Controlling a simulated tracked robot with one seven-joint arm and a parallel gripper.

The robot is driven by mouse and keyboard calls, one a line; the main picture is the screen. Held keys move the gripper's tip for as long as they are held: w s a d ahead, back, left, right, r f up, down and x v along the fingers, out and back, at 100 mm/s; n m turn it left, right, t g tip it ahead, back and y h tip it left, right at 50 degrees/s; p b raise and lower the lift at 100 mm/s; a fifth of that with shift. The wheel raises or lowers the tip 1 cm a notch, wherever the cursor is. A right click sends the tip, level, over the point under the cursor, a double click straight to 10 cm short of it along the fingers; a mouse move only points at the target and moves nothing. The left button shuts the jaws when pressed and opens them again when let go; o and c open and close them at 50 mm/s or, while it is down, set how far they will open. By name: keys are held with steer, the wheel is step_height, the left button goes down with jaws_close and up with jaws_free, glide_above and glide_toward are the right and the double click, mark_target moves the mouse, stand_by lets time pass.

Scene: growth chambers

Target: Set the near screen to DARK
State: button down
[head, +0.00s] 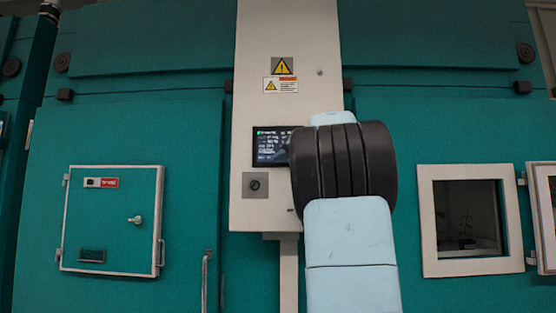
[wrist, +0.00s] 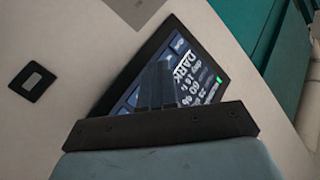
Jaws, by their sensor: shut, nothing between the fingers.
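The near screen (head: 268,146) is a dark display with pale text on the white column in the head view. My arm covers its right part. In the wrist view the screen (wrist: 187,62) is tilted and fills the middle, with the large word DARK, smaller lines of text and a small green mark. My gripper (wrist: 158,80) is shut and empty, its fingers in front of the screen and hiding part of it. I cannot tell whether the fingertips touch the glass. In the head view the gripper is hidden behind my arm.
A black knob on a grey plate (head: 255,185) sits below the screen, and warning labels (head: 282,66) above. A teal hatch (head: 112,215) is at left. A white-framed window (head: 428,225) with a plant behind it is at right. A small black-framed plate (wrist: 34,82) shows in the wrist view.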

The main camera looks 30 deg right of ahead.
steer(key=shift+s+a, duration=0.35)
steer(key=shift+s, duration=0.2)
steer(key=s+a, duration=0.1)
steer(key=s, duration=0.1)
steer(key=s+a, duration=0.1)
steer(key=s, duration=0.1)
steer(key=shift+a, duration=0.4)
stand_by(0.6)
steer(key=s+a+f+n+g, duration=0.1)
steer(key=s+a+f+g, duration=0.1)
steer(key=s+a+f, duration=0.45)
steer(key=s+a+f+g, duration=0.2)
steer(key=s+a+f, duration=0.15)
steer(key=f, duration=0.55)
steer(key=s+a+f+n+g, duration=0.1)
steer(key=s+a+f+g, duration=0.1)
steer(key=s+a+f, duration=0.35)
steer(key=s+a+f+n+g+h, duration=0.1)
steer(key=s+a+f+g, duration=0.1)
steer(key=s+a+f, duration=0.2)
steer(key=s+a+f+n+g+h, duration=0.2)
steer(key=s+f, duration=0.8)
steer(key=f, duration=0.8)
steer(key=shift+s+a+f, duration=0.25)
steer(key=shift+s+a, duration=0.05)
steer(key=shift+a, duration=0.6)
